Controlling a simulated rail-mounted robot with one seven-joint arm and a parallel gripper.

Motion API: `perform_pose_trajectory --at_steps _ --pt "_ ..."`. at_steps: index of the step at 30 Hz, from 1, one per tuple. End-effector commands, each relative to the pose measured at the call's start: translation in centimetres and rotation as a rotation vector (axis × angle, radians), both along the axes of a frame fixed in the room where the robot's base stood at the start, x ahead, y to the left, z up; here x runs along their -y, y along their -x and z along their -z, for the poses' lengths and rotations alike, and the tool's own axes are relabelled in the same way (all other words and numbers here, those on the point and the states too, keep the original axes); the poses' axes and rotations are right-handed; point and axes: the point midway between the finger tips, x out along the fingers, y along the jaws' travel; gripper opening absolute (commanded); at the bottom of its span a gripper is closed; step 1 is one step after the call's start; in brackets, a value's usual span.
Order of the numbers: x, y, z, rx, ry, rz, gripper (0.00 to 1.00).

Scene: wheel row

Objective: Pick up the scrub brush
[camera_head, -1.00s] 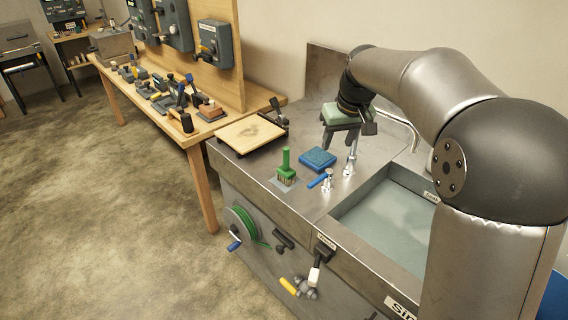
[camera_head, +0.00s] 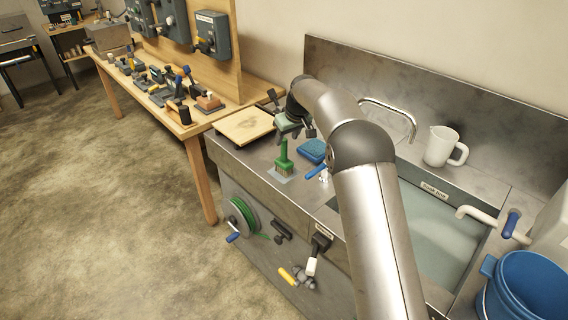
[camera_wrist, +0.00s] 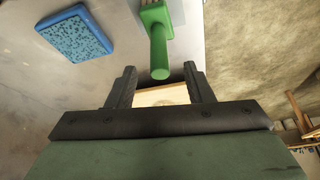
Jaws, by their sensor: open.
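The scrub brush (camera_head: 284,160) is green with an upright handle and pale bristles. It stands bristles down on a light patch near the front edge of the steel counter. In the wrist view the green brush (camera_wrist: 158,36) is at the top centre, its handle pointing toward the gap between my fingers. My gripper (camera_wrist: 160,84) is open and empty, with the handle end just beyond the fingertips. In the head view my gripper (camera_head: 293,130) is above and just behind the brush, and its fingers are partly hidden.
A blue sponge (camera_head: 312,151) lies right of the brush, also seen in the wrist view (camera_wrist: 76,37). A wooden board (camera_head: 243,125) lies to the left. The sink basin (camera_head: 440,235), a white jug (camera_head: 441,146) and a blue bucket (camera_head: 528,290) are to the right.

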Motion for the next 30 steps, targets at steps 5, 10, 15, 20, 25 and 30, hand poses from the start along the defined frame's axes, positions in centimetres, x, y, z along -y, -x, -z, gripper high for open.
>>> perform_pose_trajectory --at_steps 5,10,15,20,25,30 --pt "-0.3 -0.5 1.2 0.001 -0.001 0.000 0.47" --pt "-0.6 -0.8 2.7 -0.004 0.000 0.000 0.47" --pt "-1.1 -1.5 5.2 -0.001 0.001 -0.001 0.47" --pt "-1.3 -1.8 6.2 0.001 0.000 -0.001 0.47" --pt "-1.3 -1.8 6.3 0.002 -0.001 0.000 0.47" --pt "-1.3 -1.8 6.3 0.002 -0.001 0.000 0.05"
